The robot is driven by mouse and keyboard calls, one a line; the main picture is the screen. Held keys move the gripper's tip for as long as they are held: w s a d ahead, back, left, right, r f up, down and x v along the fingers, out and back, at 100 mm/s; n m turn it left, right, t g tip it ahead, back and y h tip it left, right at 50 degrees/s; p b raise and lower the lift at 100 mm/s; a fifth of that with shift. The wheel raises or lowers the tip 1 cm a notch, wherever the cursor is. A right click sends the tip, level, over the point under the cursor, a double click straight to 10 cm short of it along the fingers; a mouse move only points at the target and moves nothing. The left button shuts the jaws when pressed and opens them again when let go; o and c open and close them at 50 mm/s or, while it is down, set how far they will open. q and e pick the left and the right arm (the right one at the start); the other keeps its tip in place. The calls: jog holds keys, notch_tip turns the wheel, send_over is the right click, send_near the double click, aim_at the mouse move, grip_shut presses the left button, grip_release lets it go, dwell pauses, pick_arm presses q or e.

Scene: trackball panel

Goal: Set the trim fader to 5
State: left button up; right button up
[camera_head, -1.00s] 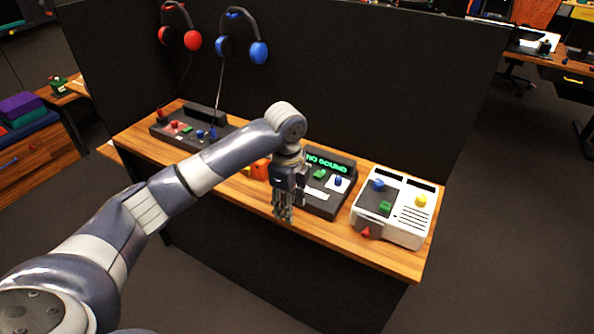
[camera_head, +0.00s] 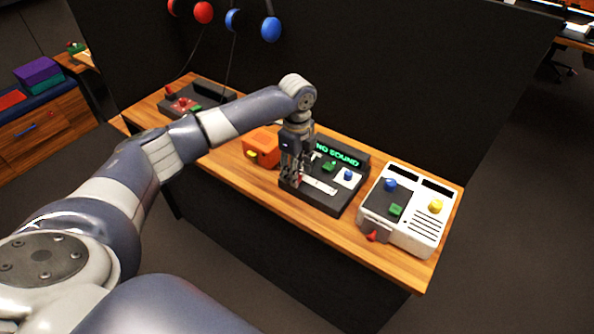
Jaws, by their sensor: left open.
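A dark console (camera_head: 330,206) stands in the middle of the wooden desk, with a green "NO SOUND" display (camera_head: 337,153). On its top I see a green knob (camera_head: 328,166), a blue knob (camera_head: 348,174) and a white label strip (camera_head: 319,186). My left gripper (camera_head: 292,180) is open and points down over the left part of this console. It hides that part, and I cannot tell whether it touches anything. No fader marked trim can be made out, and no scale can be read. My right gripper is out of view.
A white panel (camera_head: 436,230) with blue, green, yellow and red controls stands at the right. An orange box (camera_head: 262,146) is just left of the console. Another dark console (camera_head: 205,92) is at the far left. Red (camera_head: 203,12) and blue headphones (camera_head: 271,29) hang behind.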

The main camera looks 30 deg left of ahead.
aim_at(311, 190)
pick_arm(q)
jog(key=shift+f, duration=0.65)
jog(key=c, duration=0.3)
grip_shut()
jog(key=shift+d, duration=0.1)
jog(key=d+p, duration=0.1)
jog(key=d, duration=0.2)
jog(key=d+p, duration=0.1)
jog(key=shift+s+d+r+p, duration=0.1)
jog(key=shift+s+d+p, duration=0.15)
jog(key=shift+d+p, duration=0.1)
jog(key=shift+o, duration=1.2)
grip_release()
jog(key=shift+o, duration=0.3)
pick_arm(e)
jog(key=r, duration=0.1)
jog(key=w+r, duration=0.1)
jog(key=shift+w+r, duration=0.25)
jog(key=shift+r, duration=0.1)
